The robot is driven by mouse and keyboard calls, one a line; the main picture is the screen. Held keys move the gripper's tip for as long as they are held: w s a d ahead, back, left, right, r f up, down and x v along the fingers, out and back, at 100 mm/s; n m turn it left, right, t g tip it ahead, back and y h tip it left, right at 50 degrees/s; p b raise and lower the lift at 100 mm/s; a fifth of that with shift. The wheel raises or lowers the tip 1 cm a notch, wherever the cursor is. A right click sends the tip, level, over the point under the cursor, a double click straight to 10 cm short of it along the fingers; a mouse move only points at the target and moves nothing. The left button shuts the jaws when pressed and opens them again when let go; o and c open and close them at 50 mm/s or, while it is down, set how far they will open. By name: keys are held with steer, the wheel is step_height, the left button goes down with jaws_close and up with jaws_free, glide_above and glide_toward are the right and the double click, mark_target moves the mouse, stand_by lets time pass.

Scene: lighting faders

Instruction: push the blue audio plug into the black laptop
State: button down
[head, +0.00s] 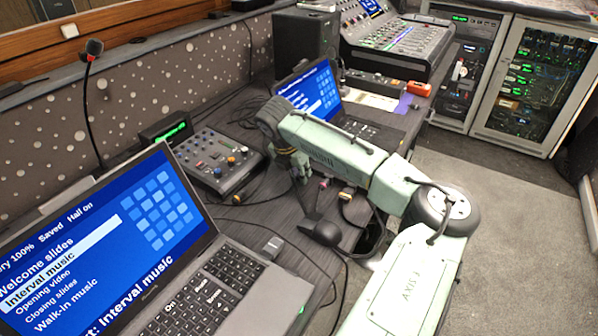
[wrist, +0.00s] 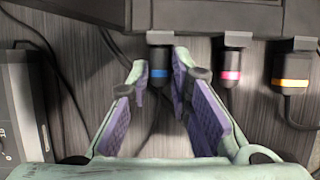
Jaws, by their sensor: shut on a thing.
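The blue audio plug (wrist: 159,73) is a dark plug with a blue ring, in the middle of the wrist view. My gripper (wrist: 160,75) has its purple-padded fingers on either side of it and is shut on it. The plug points at the edge of a dark casing (wrist: 200,17), which looks like the black laptop. A grey tab covers the plug's front end, so I cannot tell how deep it sits. In the head view a black laptop (head: 311,92) stands open beyond my arm. My gripper (head: 304,178) is low over the desk there, and the blue plug is hidden.
A pink-ringed plug (wrist: 231,76) and a yellow-ringed plug (wrist: 291,82) are close to the right. A grey box (wrist: 20,105) is at left. In the head view, a small mixer (head: 217,160) and a nearer laptop (head: 150,230) flank the work area. Loose cables cross the desk.

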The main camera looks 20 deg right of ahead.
steer(key=shift+w+d+r, duration=0.1)
steer(key=shift+d, duration=0.1)
steer(key=c, duration=1.7)
jaws_free()
steer(key=o, duration=0.3)
steer(key=shift+a, duration=0.1)
steer(key=v, duration=1.2)
